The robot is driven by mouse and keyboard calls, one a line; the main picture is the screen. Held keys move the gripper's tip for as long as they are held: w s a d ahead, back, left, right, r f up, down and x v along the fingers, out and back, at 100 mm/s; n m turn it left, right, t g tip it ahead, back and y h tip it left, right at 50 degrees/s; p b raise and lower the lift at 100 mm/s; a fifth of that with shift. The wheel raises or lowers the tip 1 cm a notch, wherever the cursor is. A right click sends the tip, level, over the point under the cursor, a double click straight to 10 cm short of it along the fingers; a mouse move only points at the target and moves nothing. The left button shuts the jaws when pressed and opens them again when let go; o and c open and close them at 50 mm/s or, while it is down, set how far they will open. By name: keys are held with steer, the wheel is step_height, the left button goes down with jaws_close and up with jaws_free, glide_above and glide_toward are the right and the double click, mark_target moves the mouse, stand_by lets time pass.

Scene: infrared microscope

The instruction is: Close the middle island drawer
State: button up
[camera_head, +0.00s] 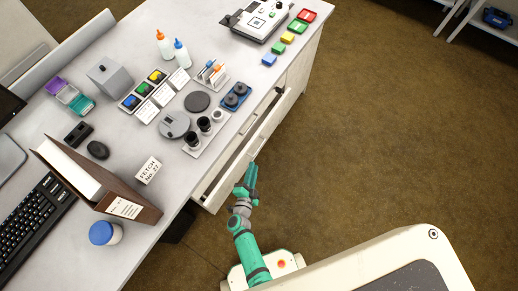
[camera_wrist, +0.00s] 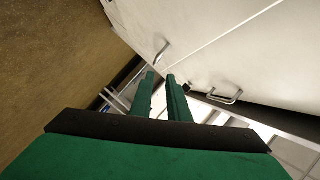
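The open island drawer (camera_head: 222,190) stands out from under the right edge of the white countertop, its pale front running diagonally. My gripper (camera_head: 251,168) is close outside the drawer front, near its lower end; I cannot tell whether it touches. In the wrist view my gripper (camera_wrist: 160,75) has its two green fingers apart with nothing visible between them. The drawer's pale interior (camera_wrist: 285,150) shows there at lower right. White cabinet fronts fill the top, with one metal handle (camera_wrist: 161,52) beyond the fingertips and another (camera_wrist: 226,97) to the right.
The brown floor (camera_head: 390,130) to the right of the island is clear.

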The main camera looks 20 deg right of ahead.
mark_target(259, 149)
steer(key=shift+m+g, duration=0.3)
steer(key=shift+m, duration=0.1)
steer(key=x, duration=1.2)
steer(key=shift+d+f, duration=0.15)
steer(key=shift+f, duration=0.2)
steer(key=shift+w, duration=0.1)
jaws_close()
stand_by(0.6)
